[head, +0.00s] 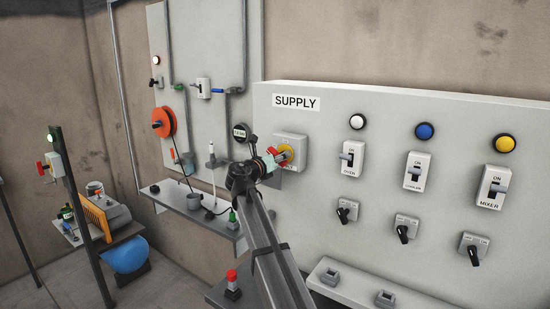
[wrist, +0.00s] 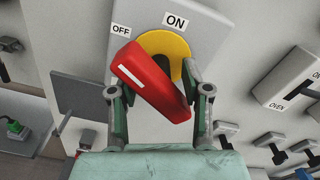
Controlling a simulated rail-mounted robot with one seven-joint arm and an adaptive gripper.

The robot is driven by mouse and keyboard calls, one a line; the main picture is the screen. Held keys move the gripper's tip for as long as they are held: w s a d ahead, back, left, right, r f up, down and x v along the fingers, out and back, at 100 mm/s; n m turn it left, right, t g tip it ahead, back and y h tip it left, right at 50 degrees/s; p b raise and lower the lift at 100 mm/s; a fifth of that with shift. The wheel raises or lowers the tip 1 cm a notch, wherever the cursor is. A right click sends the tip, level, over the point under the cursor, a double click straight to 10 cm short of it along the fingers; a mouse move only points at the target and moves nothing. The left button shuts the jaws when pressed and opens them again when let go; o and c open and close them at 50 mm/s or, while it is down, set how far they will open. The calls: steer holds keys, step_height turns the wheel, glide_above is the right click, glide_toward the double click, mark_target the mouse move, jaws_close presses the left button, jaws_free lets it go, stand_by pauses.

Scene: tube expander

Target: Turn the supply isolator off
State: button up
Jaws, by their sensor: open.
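The supply isolator (head: 291,139) is a pale box on the panel under the SUPPLY sign. In the wrist view its red handle (wrist: 150,82) sits on a yellow disc (wrist: 165,46). The handle lies slanted, from upper left to lower right, and carries a white stripe. The ON label (wrist: 176,22) is above the disc and the OFF label (wrist: 121,30) is to its upper left. My gripper (wrist: 156,86) is open, with one finger on each side of the handle. I cannot tell whether either finger touches it. In the head view my gripper (head: 271,161) partly covers the isolator.
To the right are the OVEN switch (head: 352,160), another switch (head: 417,171) and the MIXER switch (head: 492,187), with lamps above and black rotary knobs below. A shelf (head: 190,205) with small items stands left of my arm. A red-topped button (head: 232,280) is below.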

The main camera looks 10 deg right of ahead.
steer(key=shift+w+d, duration=0.4)
steer(key=shift+w, duration=0.05)
jaws_close()
steer(key=n, duration=0.5)
steer(key=shift+n, duration=0.4)
jaws_free()
